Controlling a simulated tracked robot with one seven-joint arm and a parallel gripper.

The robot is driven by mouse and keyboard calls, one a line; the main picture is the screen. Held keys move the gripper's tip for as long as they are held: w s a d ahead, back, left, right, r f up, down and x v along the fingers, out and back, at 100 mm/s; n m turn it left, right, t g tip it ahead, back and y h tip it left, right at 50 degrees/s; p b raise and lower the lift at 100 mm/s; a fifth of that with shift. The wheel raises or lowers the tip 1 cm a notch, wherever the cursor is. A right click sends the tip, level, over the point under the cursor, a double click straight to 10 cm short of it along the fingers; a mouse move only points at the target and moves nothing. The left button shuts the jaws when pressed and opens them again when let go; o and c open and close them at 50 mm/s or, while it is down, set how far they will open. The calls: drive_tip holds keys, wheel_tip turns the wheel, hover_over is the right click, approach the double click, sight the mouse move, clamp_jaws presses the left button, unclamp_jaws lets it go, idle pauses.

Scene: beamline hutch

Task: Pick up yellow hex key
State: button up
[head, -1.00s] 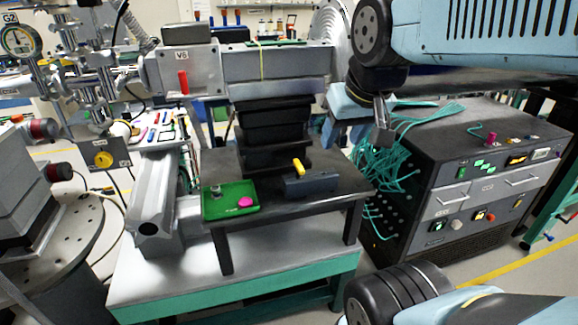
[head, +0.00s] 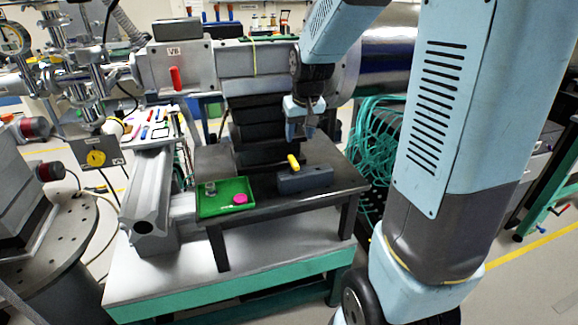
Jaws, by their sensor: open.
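The yellow hex key (head: 293,161) stands tilted at the left part of a dark grey block (head: 306,180), with its yellow part up. The block rests on a small black table (head: 281,205). My gripper (head: 302,137) is above and slightly right of the hex key in the head view, pointing down, with a gap between them. It is open and holds nothing visible. The lower part of the hex key is hidden by the block.
A green tray (head: 212,207) with a magenta item (head: 240,198) and a small metal part (head: 210,187) is left of the block. A large beamline housing (head: 250,65) stands behind the table. Teal cables (head: 375,135) hang at right.

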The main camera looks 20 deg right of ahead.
sight(294, 161)
drive_tip(key=shift+w+x, duration=0.1)
drive_tip(key=shift+x, duration=3.65)
drive_tip(key=shift+w+x, duration=0.15)
drive_tip(key=shift+x, duration=3.6)
drive_tip(key=shift+r, duration=0.1)
drive_tip(key=shift+c, duration=0.5)
clamp_jaws()
